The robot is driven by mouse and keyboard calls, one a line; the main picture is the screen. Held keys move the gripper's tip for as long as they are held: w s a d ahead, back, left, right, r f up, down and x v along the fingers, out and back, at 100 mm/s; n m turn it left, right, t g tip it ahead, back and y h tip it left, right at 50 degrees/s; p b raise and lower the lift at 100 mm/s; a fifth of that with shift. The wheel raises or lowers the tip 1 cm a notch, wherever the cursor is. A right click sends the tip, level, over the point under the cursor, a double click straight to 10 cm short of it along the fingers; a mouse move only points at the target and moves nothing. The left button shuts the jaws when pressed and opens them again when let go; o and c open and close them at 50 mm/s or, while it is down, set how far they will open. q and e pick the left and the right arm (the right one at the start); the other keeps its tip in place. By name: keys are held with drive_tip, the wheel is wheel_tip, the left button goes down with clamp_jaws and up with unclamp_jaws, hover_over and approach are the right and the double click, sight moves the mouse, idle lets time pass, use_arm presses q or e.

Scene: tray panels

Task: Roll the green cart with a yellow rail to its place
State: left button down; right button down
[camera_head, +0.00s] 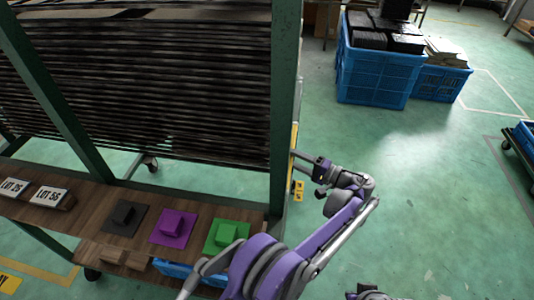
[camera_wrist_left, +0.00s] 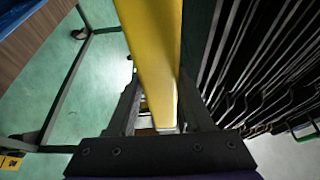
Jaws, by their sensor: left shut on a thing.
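The green cart (camera_head: 285,90) fills the left of the head view. Its green posts frame a rack of dark, closely stacked trays (camera_head: 170,80). A yellow rail (camera_head: 294,135) runs upright on its right post. My left gripper (camera_head: 298,163) is at this rail. In the left wrist view, the yellow rail (camera_wrist_left: 153,45) passes between the two fingers of my left gripper (camera_wrist_left: 163,115), which is shut on it. The dark trays (camera_wrist_left: 265,65) show to the right of the rail there. My right gripper is not in view.
A wooden shelf (camera_head: 85,222) carries black, purple (camera_head: 172,228) and green blocks (camera_head: 227,236) on mats, and LOT signs. Blue crates (camera_head: 375,78) stand at the back right. The green floor (camera_head: 440,190) right of the cart is largely open. A cart with a blue crate (camera_head: 527,137) stands at the right edge.

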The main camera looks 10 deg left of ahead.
use_arm(q)
drive_tip(key=d, duration=0.5)
drive_tip(key=shift+d+r, duration=0.15)
drive_tip(key=shift+d, duration=0.25)
drive_tip(key=shift+c, duration=1.5)
unclamp_jaws()
drive_tip(key=shift+a, duration=0.1)
drive_tip(key=shift+s, duration=0.1)
drive_tip(key=v, duration=0.7)
drive_tip(key=shift+d+p, duration=0.3)
drive_tip(key=shift+d, duration=0.05)
